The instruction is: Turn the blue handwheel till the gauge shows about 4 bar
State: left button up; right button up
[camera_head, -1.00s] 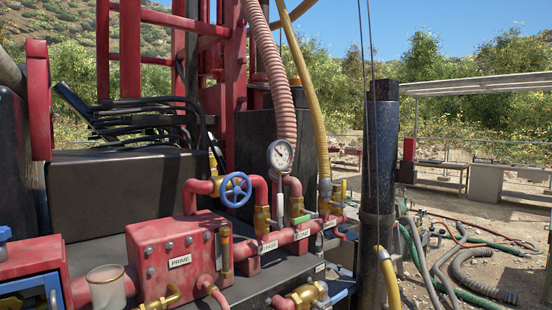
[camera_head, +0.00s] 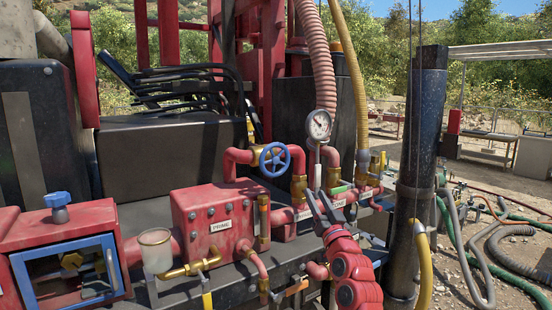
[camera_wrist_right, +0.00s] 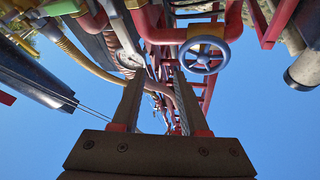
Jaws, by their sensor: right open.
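The blue handwheel (camera_head: 274,160) sits on a brass valve on the red pipework in the head view. It also shows in the right wrist view (camera_wrist_right: 204,56), apart from the fingers. The round white gauge (camera_head: 319,125) stands on a post right of the wheel; its needle is too small to read surely. In the right wrist view the gauge (camera_wrist_right: 130,58) is partly hidden by a finger. My right gripper (camera_head: 318,202) is open and empty, below and right of the handwheel, in front of the pipes. My left gripper is out of view.
A dark upright post (camera_head: 421,150) with a yellow hose stands to the right. Hoses (camera_head: 490,240) lie on the ground.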

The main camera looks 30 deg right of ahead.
aim_at(277, 161)
jog(key=s+a+r+n+g+y+p, duration=0.1)
jog(key=s+a+r+n+g+y, duration=0.35)
jog(key=r+n+y, duration=0.3)
jog(key=shift+t+h, duration=0.25)
jog(key=w+p, duration=0.2)
jog(key=w, duration=0.3)
jog(key=w+p, duration=0.1)
jog(key=w, duration=0.4)
jog(key=w+a+r+p, duration=0.1)
jog(key=w+p, duration=0.1)
jog(key=w, duration=0.3)
jog(key=shift+w+p, duration=0.35)
jog(key=shift+w, duration=0.05)
jog(key=shift+w+f, duration=0.15)
jog(key=shift+w, duration=0.5)
grip_shut()
